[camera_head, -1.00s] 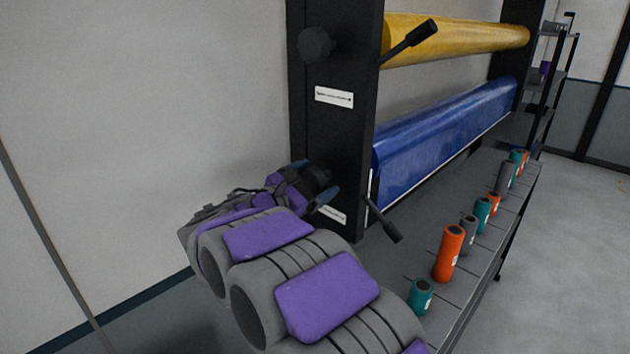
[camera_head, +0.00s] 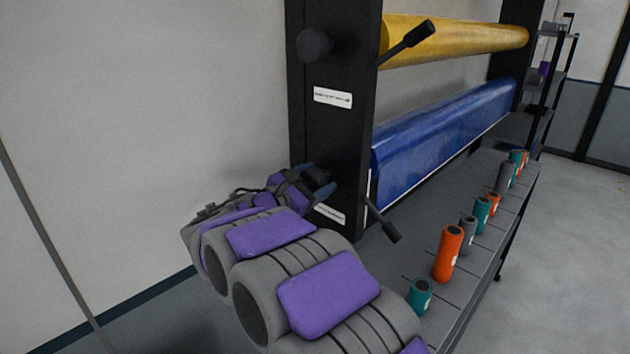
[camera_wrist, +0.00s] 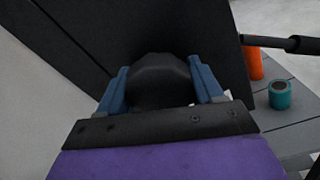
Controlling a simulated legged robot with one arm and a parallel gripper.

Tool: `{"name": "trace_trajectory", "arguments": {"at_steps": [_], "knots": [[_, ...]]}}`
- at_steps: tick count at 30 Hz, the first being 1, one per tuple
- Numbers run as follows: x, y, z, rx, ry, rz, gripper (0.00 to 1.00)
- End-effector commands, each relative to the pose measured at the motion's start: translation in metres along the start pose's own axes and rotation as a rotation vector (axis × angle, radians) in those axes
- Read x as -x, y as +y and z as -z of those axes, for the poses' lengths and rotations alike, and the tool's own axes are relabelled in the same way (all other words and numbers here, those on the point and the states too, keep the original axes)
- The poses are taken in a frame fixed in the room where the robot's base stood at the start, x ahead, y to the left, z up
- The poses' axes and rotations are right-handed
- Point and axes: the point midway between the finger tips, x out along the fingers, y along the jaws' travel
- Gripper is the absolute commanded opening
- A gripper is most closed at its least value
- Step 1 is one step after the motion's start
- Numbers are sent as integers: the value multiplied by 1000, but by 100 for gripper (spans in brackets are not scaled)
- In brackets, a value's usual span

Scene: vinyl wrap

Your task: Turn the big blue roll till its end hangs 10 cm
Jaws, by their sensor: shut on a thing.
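The big blue roll (camera_head: 440,140) lies across the black rack, below a yellow roll (camera_head: 460,37). A flat sheet of blue hangs from its front, with a pale lower edge. My gripper (camera_head: 324,180) is at the outer face of the rack's near post (camera_head: 335,130). In the wrist view my gripper (camera_wrist: 161,90) has its two blue fingers on either side of a dark rounded knob (camera_wrist: 160,72) and is shut on it. The knob is mostly hidden by my gripper in the head view.
Another black knob (camera_head: 314,45) sits higher on the post. Black handles (camera_head: 408,45) and (camera_head: 383,220) stick out at the rack's front. Several orange, teal and grey small rolls (camera_head: 448,253) stand on the grey shelf (camera_head: 400,265). A wall is at the left.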

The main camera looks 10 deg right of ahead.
Motion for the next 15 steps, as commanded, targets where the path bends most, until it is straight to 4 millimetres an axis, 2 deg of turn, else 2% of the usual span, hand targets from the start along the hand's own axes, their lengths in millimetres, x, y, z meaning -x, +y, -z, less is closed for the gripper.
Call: {"name": "trace_trajectory", "arguments": {"at_steps": [15], "knots": [[-1,1,0,-100,-9,-5,35]]}}
